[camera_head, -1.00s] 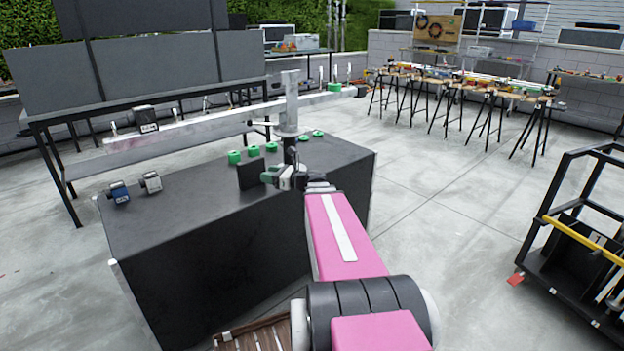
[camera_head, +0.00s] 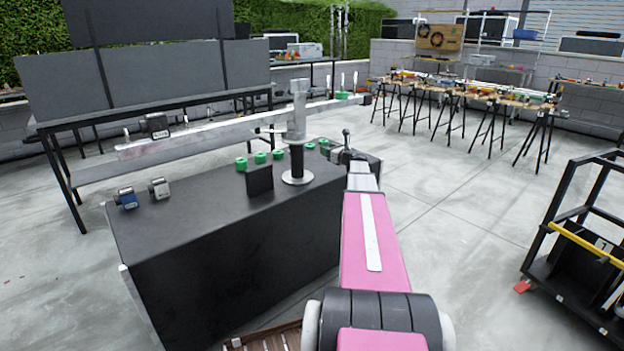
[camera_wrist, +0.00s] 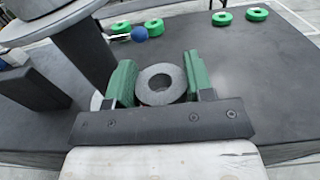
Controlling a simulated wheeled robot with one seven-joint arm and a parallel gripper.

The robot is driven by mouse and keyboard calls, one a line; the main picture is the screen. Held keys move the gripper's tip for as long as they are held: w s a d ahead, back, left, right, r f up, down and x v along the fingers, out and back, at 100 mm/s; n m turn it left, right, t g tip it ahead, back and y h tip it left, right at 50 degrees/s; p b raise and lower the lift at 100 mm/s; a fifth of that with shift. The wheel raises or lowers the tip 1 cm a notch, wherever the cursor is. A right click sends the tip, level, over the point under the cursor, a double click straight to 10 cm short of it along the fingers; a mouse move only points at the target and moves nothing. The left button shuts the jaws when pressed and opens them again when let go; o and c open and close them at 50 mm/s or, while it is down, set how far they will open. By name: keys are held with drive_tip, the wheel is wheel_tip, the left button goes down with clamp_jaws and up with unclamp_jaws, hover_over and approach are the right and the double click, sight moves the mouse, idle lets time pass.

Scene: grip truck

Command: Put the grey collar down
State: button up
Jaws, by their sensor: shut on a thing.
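The grey collar (camera_wrist: 162,98) is a thick ring between the green-padded fingers of my gripper (camera_wrist: 161,78) in the wrist view. My gripper is shut on it, with one pad at each side, and its hole faces the camera. In the head view my gripper (camera_head: 346,153) is over the right end of the dark workbench block (camera_head: 215,210), just right of the upright stand (camera_head: 297,125). The collar cannot be made out there. Whether it touches the top or hangs above it, I cannot tell.
Several green rings (camera_head: 260,158) lie along the back of the block top. A black plate (camera_head: 259,180) stands left of the stand's round base. A long beam (camera_head: 215,130) crosses the stand. Two small clamps (camera_head: 159,188) sit at the left. The top around the collar looks clear.

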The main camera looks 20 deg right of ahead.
hover_over(312, 183)
wheel_tip(312, 183, down, 5)
drive_tip(key=shift+w+f, duration=0.1)
drive_tip(key=shift+f, duration=2.1)
drive_tip(key=shift+f, duration=0.6)
drive_tip(key=o, duration=1.1)
drive_tip(key=shift+r, duration=0.15)
